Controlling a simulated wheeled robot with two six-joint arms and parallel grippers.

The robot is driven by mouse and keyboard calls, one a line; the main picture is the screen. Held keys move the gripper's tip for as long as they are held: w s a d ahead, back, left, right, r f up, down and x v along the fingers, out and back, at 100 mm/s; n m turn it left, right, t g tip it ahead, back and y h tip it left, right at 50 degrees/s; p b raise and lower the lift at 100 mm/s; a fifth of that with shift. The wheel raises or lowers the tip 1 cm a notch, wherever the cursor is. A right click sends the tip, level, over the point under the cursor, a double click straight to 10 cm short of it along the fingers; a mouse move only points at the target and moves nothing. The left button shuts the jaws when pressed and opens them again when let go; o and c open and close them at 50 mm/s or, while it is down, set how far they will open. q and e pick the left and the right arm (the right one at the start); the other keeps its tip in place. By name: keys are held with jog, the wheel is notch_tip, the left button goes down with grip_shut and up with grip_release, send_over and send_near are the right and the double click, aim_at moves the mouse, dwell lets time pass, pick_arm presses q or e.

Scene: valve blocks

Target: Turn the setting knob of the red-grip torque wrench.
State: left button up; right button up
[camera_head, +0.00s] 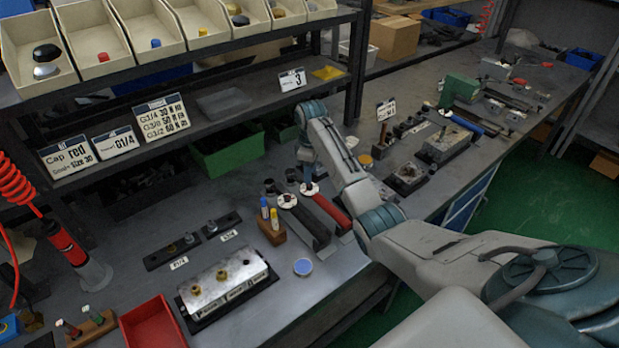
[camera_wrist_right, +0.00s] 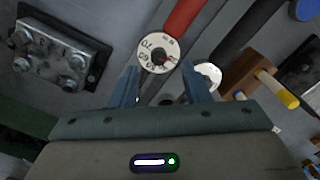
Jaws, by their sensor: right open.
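The torque wrench with the red grip (camera_head: 331,211) lies on the bench, and its grip also shows in the right wrist view (camera_wrist_right: 184,16). Its setting knob (camera_wrist_right: 154,52) is a white dial with dark numbers and a small red mark; it shows in the head view (camera_head: 310,188) too. My right gripper (camera_wrist_right: 160,72) is open, with its fingertips close around the near edge of this dial. A gap shows on each side; I cannot tell the height between tips and dial. My left gripper is in neither view.
A black-grip wrench (camera_head: 308,222) with its own white dial (camera_head: 287,201) lies close beside the red one. A wooden block (camera_head: 270,228) with markers stands left of it. A metal valve block (camera_head: 228,281) sits nearer. A green bin (camera_head: 228,158) stands behind.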

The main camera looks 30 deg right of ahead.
aim_at(309, 187)
jog(key=f, duration=0.3)
jog(key=shift+w+f, duration=0.1)
jog(key=shift+w, duration=0.1)
jog(key=shift+f+p, duration=0.35)
jog(key=shift+f, duration=0.45)
jog(key=shift+c, duration=0.2)
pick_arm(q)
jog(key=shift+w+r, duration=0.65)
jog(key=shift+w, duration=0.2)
pick_arm(e)
grip_shut()
